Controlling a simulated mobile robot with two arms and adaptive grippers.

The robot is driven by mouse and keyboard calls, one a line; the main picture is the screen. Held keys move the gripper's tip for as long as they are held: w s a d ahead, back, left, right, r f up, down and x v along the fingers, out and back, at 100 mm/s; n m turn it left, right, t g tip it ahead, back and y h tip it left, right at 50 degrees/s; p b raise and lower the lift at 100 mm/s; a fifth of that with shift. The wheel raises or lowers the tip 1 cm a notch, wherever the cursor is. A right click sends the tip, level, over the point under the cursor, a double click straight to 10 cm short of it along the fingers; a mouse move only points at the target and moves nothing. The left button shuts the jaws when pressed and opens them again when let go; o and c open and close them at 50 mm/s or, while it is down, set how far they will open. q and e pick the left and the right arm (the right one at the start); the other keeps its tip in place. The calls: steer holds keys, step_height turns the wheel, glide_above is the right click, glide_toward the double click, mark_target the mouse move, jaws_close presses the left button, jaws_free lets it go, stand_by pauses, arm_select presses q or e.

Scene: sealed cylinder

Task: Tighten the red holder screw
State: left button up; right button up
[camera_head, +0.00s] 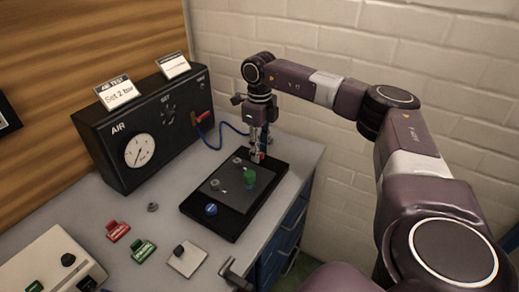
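The red holder screw (262,156) shows as a small red spot at the far end of the black holder plate (222,222). My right gripper (257,157) points straight down there, with its fingertips at the red part and covering some of it. Whether the fingers are closed on it or only around it is too small to tell. A green knob or screw (250,178) stands upright on the plate, nearer than the gripper. A blue round knob (211,209) is at the plate's near left corner.
A black AIR box (148,135) with gauge and red lever (201,117) stands behind left; a blue hose (232,127) runs from it towards the gripper.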

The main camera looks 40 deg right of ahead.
jaws_close()
arm_select(q)
steer(key=shift+s, duration=0.35)
